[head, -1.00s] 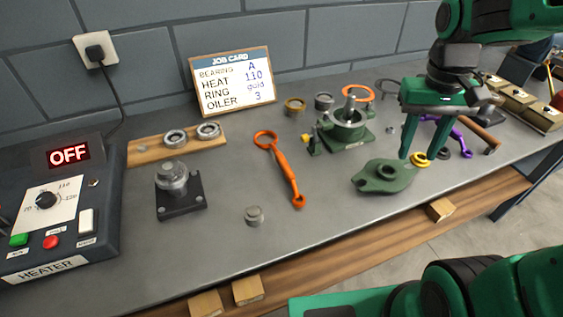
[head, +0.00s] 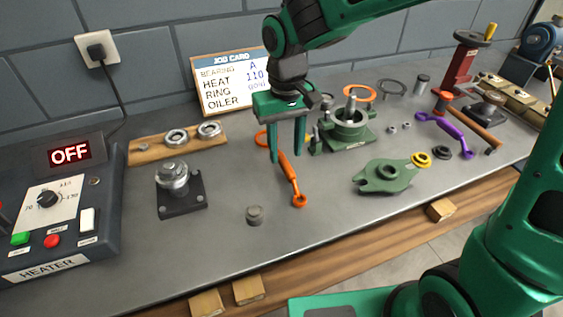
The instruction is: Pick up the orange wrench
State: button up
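The orange wrench (head: 287,169) lies on the grey bench in the middle of the head view, with its lower ring end toward the front edge. Its upper ring is partly hidden behind my gripper. My gripper (head: 287,158) points down with its two green fingers apart and nothing between them that I can see held. It hangs over the upper part of the wrench. I cannot tell the exact height of the fingertips above the bench.
A green casing half (head: 388,176) and a green housing (head: 347,134) lie right of the wrench. A shaft on a black base (head: 180,190) and a small grey cylinder (head: 255,215) are to the left. A purple wrench (head: 447,131) lies farther right. The bench's front edge is nearby.

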aim_at(285, 161)
jog(key=shift+w+f, duration=0.2)
jog(key=shift+f, duration=2.5)
jog(key=shift+c, duration=0.4)
grip_shut()
